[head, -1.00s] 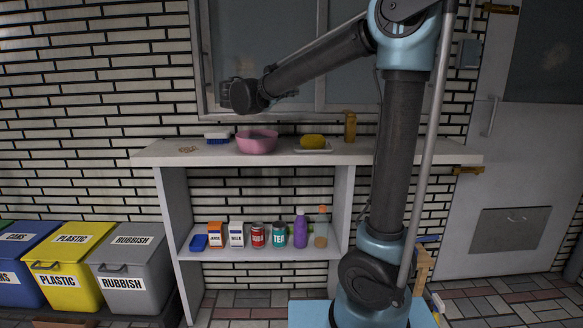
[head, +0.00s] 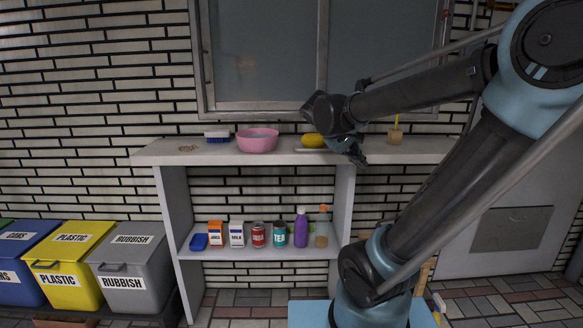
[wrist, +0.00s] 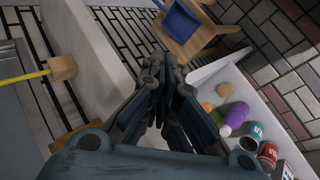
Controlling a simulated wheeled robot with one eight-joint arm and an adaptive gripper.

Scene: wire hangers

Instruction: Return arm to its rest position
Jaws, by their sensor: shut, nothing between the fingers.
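My gripper (head: 356,155) hangs at the right part of the grey counter in the head view, in front of its edge, with its fingers pointing down and to the right. In the wrist view my gripper (wrist: 162,88) has its dark fingers close together, with nothing held between them. My arm reaches in from the right side of the head view, leaning right at its lower link and then back left along the forearm. The wrist partly hides the yellow sponge (head: 312,141) behind it.
The counter (head: 215,157) bears a pink bowl (head: 257,141), a brush (head: 217,137) and a wooden block with a yellow stick (head: 395,136). Below stand cartons, cans and a purple bottle (head: 301,228). Bins (head: 133,268) stand left. A wooden stool (wrist: 192,40) shows in the wrist view.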

